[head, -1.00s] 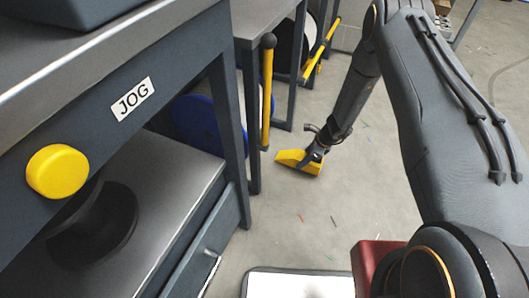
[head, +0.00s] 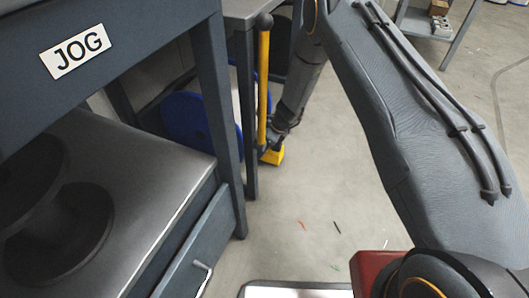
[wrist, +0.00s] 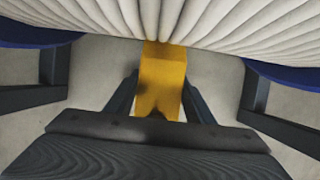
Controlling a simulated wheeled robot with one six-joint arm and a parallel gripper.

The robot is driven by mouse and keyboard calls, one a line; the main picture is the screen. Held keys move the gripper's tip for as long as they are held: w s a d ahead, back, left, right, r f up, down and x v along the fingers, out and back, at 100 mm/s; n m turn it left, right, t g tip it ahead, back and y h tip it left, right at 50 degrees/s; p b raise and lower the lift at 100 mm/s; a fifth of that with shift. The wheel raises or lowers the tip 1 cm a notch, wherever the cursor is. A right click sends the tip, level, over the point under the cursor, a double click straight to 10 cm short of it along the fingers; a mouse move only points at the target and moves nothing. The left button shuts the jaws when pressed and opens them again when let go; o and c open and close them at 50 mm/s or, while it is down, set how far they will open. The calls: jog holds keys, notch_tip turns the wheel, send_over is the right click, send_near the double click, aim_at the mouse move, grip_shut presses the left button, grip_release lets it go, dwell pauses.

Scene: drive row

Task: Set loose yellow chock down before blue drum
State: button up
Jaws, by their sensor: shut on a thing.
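The yellow chock (wrist: 162,75) is between the two fingers of my gripper (wrist: 160,88) in the wrist view, and the gripper is shut on it. In the head view the chock (head: 273,157) shows low near the floor, partly hidden by my gripper (head: 274,146) and the yellow lever. The blue drum (head: 182,122) stands under the bench, partly hidden by its legs. In the wrist view its pale windings (wrist: 215,22) lie straight ahead, with a blue flange (wrist: 285,75) at each side. The chock's far end meets the windings in the picture; I cannot tell if they touch.
A yellow lever (head: 263,85) stands upright beside the bench leg (head: 246,130), close to my gripper. A bench with a JOG label (head: 76,51) and a drawer (head: 195,250) fills the left. The floor (head: 330,180) to the right is mostly clear.

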jog(key=shift+f+b, duration=0.35)
jog(key=shift+f, duration=0.4)
jog(key=shift+f, duration=0.15)
jog(key=o, duration=1.4)
jog(key=p+v, duration=0.5)
jog(key=v, duration=0.7)
jog(key=shift+d+p, duration=0.1)
jog(key=shift+p, duration=0.2)
